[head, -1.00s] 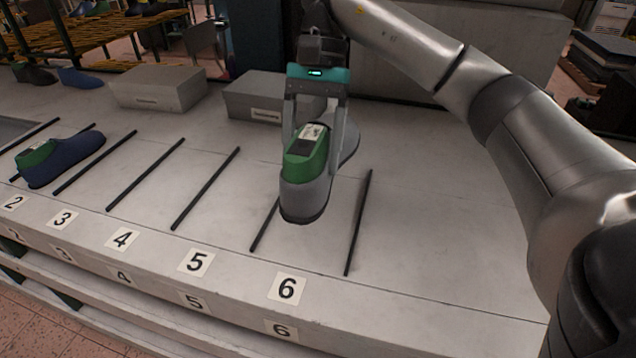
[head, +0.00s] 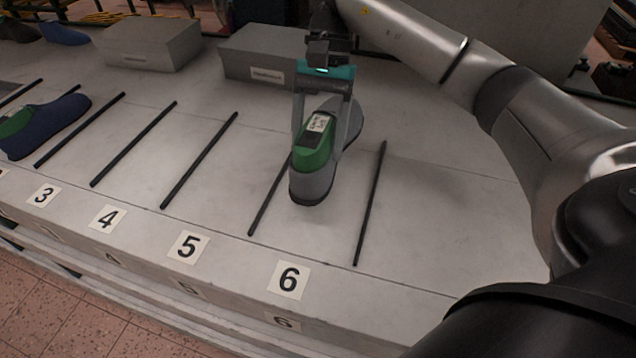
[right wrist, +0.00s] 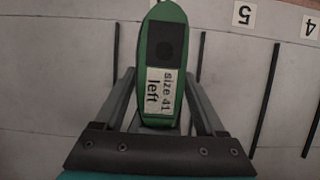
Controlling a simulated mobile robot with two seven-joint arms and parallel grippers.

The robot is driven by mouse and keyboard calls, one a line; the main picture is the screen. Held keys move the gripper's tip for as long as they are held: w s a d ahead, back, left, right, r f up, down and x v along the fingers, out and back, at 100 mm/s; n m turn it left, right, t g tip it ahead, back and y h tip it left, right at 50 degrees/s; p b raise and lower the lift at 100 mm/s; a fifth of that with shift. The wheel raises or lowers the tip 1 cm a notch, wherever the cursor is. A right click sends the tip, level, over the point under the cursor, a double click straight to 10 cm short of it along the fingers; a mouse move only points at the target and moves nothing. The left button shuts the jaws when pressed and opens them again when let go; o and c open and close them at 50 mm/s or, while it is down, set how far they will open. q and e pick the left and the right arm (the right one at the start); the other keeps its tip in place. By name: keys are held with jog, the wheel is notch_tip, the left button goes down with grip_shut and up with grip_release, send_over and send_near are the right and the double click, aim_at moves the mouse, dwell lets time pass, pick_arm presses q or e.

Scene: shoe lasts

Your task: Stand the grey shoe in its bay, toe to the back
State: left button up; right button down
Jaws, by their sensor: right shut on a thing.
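The grey shoe (head: 310,187) has a green last (head: 314,153) in it, with a white label reading "size 41 left" in the right wrist view (right wrist: 158,92). My right gripper (head: 324,130) is shut on it, one finger on each side. Its heel faces the front edge and its grey toe points to the back. It is over bay 6, nearer the left rod (head: 268,200), part of which it hides. The right rod (head: 371,205) is clear of it. I cannot tell whether the sole touches the table. My left gripper is not in view.
A blue shoe (head: 52,125) with a green last lies in a bay at the left. Rods divide the bays, with number cards such as 6 (head: 289,280) and 5 (head: 188,247) in front. Two grey boxes (head: 262,62) (head: 150,45) stand behind. The table right of bay 6 is clear.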

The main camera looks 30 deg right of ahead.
aim_at(326, 114)
notch_tip(326, 114, down, 10)
jog(key=shift+w+f, duration=0.1)
grip_release()
dwell(0.5)
jog(key=v, duration=1.2)
